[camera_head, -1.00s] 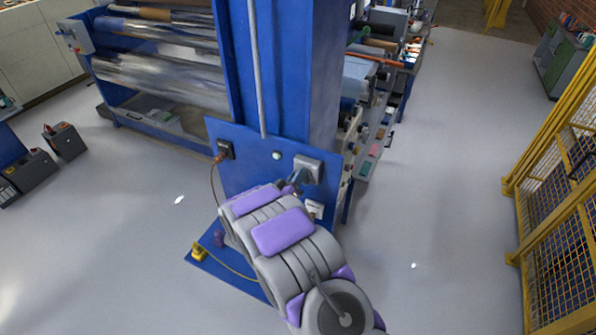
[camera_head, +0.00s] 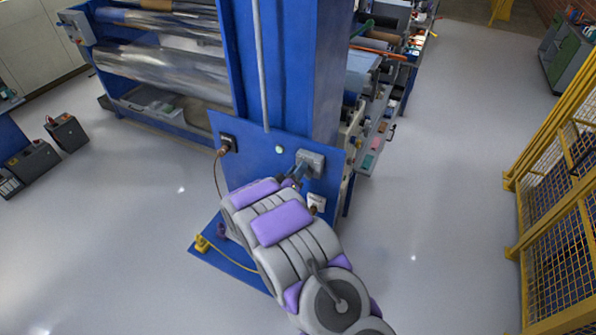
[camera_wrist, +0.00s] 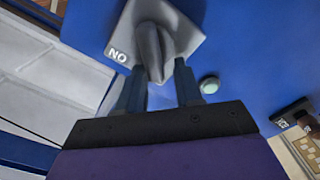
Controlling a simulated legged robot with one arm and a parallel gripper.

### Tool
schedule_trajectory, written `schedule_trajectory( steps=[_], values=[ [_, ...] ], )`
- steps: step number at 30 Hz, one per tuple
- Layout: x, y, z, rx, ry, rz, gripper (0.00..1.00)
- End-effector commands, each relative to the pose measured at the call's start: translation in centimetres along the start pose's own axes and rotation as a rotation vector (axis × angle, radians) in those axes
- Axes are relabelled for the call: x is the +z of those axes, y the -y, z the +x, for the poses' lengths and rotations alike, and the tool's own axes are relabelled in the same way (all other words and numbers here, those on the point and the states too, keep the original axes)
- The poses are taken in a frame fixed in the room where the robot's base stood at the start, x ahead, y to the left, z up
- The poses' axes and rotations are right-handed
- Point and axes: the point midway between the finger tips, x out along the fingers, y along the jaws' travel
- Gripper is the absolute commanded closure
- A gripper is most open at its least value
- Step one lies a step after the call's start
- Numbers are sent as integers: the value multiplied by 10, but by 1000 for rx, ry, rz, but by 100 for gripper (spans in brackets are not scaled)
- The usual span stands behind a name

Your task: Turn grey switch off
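The grey switch (camera_head: 311,161) is on the blue panel of the machine's column. In the wrist view, its grey plate and raised knob (camera_wrist: 152,48) show at the top, with a white "ON" label upside down on the plate. My gripper (camera_wrist: 158,72) is open, with its two dark fingers on either side of the knob's near end. I cannot tell whether either finger touches the knob. In the head view my gripper (camera_head: 298,174) is right in front of the switch and partly covers it.
A pale round button (camera_wrist: 209,85) and a black socket (camera_head: 228,144) with a cable are on the same panel. Film rollers (camera_head: 165,75) stand at the left. A yellow mesh fence (camera_head: 560,215) stands at the right.

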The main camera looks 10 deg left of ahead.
Motion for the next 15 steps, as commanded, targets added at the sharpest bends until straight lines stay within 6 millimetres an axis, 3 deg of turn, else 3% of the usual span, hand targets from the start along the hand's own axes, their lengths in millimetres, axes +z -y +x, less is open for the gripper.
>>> schedule_trajectory(
  steps=[3, 11, 15],
  values=[
    [1, 0, 0, 1, 2, 0, 55],
    [4, -3, -1, 0, 5, 3, 55],
    [4, -2, -14, -2, 3, 3, 55]
  ],
)
